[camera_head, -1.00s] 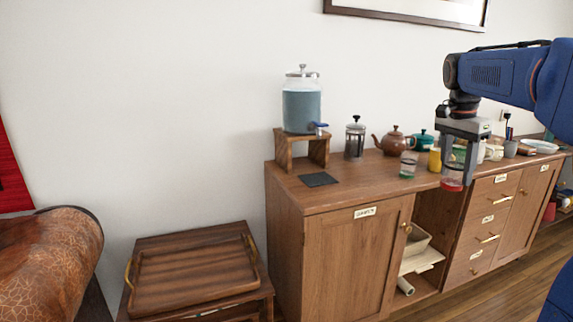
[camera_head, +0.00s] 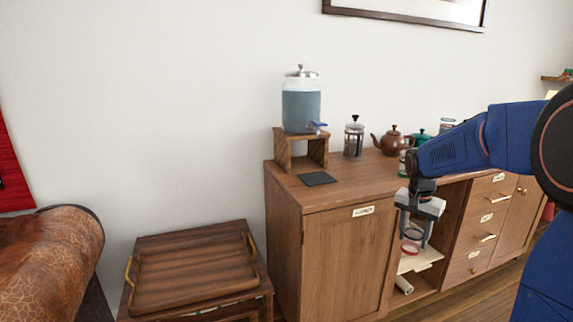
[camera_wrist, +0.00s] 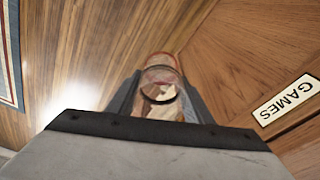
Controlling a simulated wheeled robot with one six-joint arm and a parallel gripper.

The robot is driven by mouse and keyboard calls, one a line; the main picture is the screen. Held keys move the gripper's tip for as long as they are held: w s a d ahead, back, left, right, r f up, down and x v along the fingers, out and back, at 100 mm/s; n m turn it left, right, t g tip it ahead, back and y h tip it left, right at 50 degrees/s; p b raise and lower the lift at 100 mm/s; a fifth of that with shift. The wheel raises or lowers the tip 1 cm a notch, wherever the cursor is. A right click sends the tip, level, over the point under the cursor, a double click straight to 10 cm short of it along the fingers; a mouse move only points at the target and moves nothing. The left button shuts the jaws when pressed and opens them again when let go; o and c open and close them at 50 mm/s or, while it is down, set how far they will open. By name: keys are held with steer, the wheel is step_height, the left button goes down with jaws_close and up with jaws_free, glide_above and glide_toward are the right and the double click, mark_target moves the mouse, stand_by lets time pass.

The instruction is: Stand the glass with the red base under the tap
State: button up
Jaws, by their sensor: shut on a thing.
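My gripper (camera_head: 414,240) is shut on the glass with the red base (camera_head: 411,243), in front of the cabinet and below its top edge. In the wrist view the clear glass (camera_wrist: 160,78) sits between the two fingers, its red base at the far end. The drinks dispenser (camera_head: 301,108), a glass jar of blue-grey liquid, stands on a wooden stand (camera_head: 320,148) on the cabinet top. A dark square mat (camera_head: 318,178) lies on the top in front of the stand.
A French press (camera_head: 354,138), a brown teapot (camera_head: 392,142) and a green pot (camera_head: 420,138) stand right of the dispenser. A second glass (camera_head: 403,163) is partly hidden by my arm. The cabinet top (camera_head: 350,185) around the mat is clear. A wooden tray (camera_head: 190,270) is at lower left.

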steer(key=w+a+f+n, duration=0.2)
steer(key=a+f+n, duration=0.1)
steer(key=f, duration=1.1)
steer(key=w+a+f+n, duration=0.2)
steer(key=a+f+n, duration=0.1)
steer(key=f, duration=1.1)
steer(key=w+a+f+n+y, duration=0.1)
steer(key=w+a+f+n, duration=0.2)
steer(key=f, duration=1.1)
steer(key=shift+a+t, duration=0.3)
steer(key=shift+a, duration=0.45)
